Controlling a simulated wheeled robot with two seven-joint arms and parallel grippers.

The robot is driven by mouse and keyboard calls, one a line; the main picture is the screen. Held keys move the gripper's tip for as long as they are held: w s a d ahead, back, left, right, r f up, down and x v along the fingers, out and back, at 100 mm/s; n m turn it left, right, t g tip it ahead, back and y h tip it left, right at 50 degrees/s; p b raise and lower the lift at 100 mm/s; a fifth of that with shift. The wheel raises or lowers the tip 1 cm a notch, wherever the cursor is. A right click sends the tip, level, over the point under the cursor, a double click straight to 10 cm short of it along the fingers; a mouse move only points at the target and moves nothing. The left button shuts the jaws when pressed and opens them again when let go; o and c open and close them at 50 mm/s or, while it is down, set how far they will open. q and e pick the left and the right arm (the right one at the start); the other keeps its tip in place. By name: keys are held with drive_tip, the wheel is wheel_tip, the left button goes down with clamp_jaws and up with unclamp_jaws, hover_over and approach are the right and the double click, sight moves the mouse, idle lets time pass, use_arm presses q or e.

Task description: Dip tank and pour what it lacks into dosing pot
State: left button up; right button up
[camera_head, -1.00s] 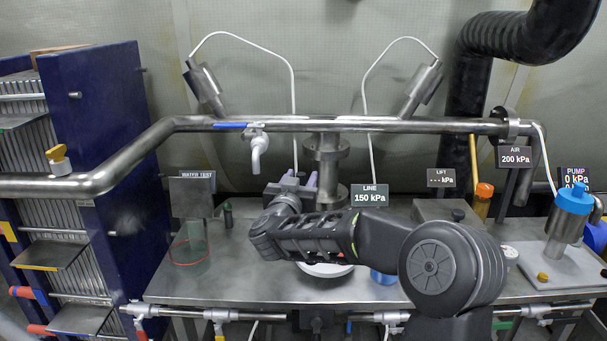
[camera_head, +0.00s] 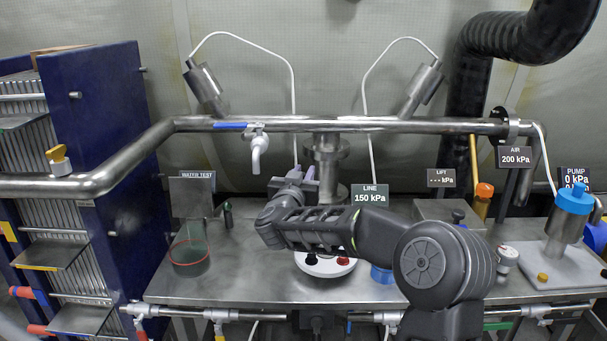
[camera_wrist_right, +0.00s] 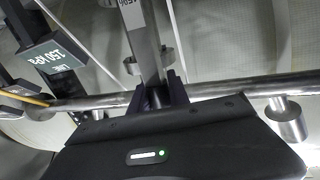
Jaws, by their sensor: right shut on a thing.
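My right gripper (camera_head: 302,174) is at the middle of the bench, below the overhead pipe, in front of the flanged column. In the right wrist view its purple fingers (camera_wrist_right: 162,94) are shut on a grey metal bar (camera_wrist_right: 143,35) with small figures near its end. The bar is mostly hidden in the head view. A clear vessel with a red ring (camera_head: 190,268) stands at the left under the WATER TEST sign. A metal canister with a blue cap (camera_head: 574,198) stands at the far right. I cannot tell which is the tank or the dosing pot. My left gripper is not in view.
The steel pipe (camera_head: 380,124) crosses above the bench (camera_head: 240,285). A white round base (camera_head: 325,268) with red and dark knobs is under my forearm, beside a blue vessel (camera_head: 381,274). An orange-capped bottle (camera_head: 483,203) stands at right. The blue rack (camera_head: 105,140) bounds the left.

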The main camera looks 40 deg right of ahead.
clamp_jaws()
idle(0.7)
wheel_tip(320, 180, down, 5)
drive_tip(key=b, duration=0.2)
drive_tip(key=shift+b, duration=0.3)
drive_tip(key=o, duration=0.8)
unclamp_jaws()
drive_tip(key=shift+a, duration=0.1)
